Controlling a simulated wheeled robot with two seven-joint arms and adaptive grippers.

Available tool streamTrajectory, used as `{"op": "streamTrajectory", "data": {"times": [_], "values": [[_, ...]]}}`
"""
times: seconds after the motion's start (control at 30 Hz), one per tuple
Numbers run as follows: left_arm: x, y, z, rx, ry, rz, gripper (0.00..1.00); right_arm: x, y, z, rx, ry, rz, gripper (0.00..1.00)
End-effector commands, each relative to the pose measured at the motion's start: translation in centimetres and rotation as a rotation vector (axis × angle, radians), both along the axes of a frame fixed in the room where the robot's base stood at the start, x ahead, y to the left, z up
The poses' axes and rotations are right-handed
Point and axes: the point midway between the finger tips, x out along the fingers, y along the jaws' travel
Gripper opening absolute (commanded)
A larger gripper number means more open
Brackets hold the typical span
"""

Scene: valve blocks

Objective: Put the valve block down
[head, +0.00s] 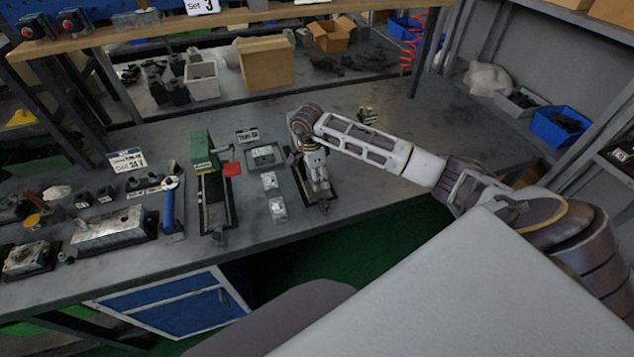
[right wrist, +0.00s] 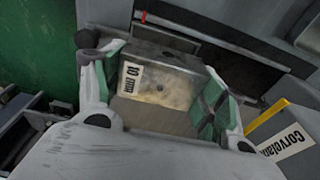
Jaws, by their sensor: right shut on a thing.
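The valve block (right wrist: 168,82) is a worn metal block with a white "10 mm" label, seen in the right wrist view. My right gripper (right wrist: 165,92) is shut on it, with its green-padded fingers on either side. In the head view my right gripper (head: 318,188) points down over the workbench (head: 350,200), at a dark fixture near the middle of the bench. The block is mostly hidden there by the gripper. I cannot tell whether the block touches the surface below. My left gripper is not in view.
A green vise (head: 203,150) with a red tag stands left of the gripper. Two small pale plates (head: 277,210) and a shallow tray (head: 263,156) lie between them. Another metal block (head: 110,227) and small parts crowd the left. The bench right of the gripper is mostly clear.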

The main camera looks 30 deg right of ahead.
Motion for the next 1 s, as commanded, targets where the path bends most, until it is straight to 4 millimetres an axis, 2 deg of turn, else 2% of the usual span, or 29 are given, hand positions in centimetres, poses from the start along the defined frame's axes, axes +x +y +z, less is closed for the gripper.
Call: {"op": "streamTrajectory", "data": {"times": [0.4,0.87,0.9,1.0], "values": [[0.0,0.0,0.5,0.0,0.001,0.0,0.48,0.0,0.0,-3.4,0.001,0.0,-0.001,0.28],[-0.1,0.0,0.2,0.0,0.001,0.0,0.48,0.0,0.0,-3.9,0.0,-0.001,0.0,0.28],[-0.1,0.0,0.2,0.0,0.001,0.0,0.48,0.0,0.0,-4.0,-0.001,0.001,0.0,0.72],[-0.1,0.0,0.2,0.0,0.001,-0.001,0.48,-0.1,0.0,-3.9,0.0,0.001,0.0,0.85]]}}
